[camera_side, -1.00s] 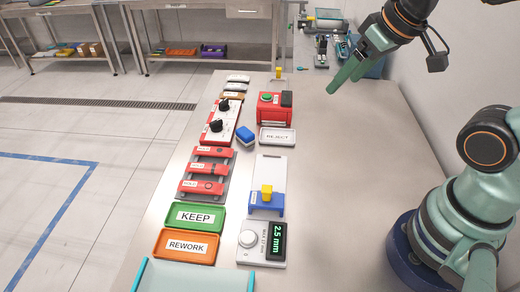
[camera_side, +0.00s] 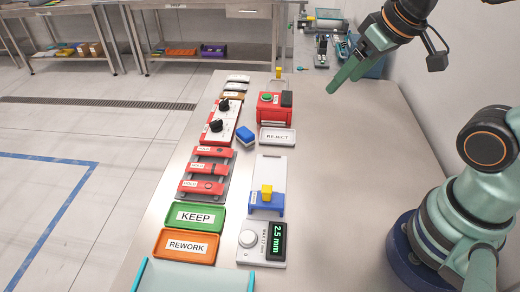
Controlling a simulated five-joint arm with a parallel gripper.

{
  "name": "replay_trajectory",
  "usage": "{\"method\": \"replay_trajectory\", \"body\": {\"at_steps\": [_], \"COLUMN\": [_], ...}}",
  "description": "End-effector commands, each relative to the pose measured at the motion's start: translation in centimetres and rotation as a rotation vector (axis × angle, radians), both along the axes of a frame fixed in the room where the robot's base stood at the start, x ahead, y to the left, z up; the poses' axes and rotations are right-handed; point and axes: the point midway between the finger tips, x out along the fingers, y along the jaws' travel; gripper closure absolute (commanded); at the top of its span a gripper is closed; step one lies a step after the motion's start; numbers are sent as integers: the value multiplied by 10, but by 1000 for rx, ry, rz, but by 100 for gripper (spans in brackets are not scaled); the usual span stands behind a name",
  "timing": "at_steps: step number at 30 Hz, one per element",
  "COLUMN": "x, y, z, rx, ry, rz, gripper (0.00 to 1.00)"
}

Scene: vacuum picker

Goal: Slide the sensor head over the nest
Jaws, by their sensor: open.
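A blue block with a yellow knob (camera_side: 266,193), which looks like the sensor head, sits at the near end of a white plate (camera_side: 270,170). I cannot tell for certain which part is the nest. A white unit with a round dial and a green display reading 2.5 mm (camera_side: 262,243) lies just in front of the plate. My gripper (camera_side: 343,85) is open and empty, in the air at the upper right, well behind and to the right of the blue block, touching nothing.
A green KEEP tray (camera_side: 194,228) and an orange REWORK tray (camera_side: 208,256) lie left of the dial unit. A REJECT tray (camera_side: 277,146), a red box with a green button (camera_side: 269,116) and a loose blue block (camera_side: 245,141) stand farther back. The table's right side is clear.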

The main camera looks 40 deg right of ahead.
Motion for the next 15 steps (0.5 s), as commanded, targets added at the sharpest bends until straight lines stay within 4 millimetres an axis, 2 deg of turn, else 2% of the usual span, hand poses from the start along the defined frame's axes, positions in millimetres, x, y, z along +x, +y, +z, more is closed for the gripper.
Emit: {"method": "replay_trajectory", "body": {"at_steps": [7, 9, 13, 15], "x": [0, 0, 4, 8], "y": [0, 1, 12, 25], "z": [0, 0, -2, -5], "rx": [0, -1, -7, -17], "ry": [0, 2, 35, 75], "rz": [0, 3, 54, 114], "gripper": [21, 48, 48, 48]}}
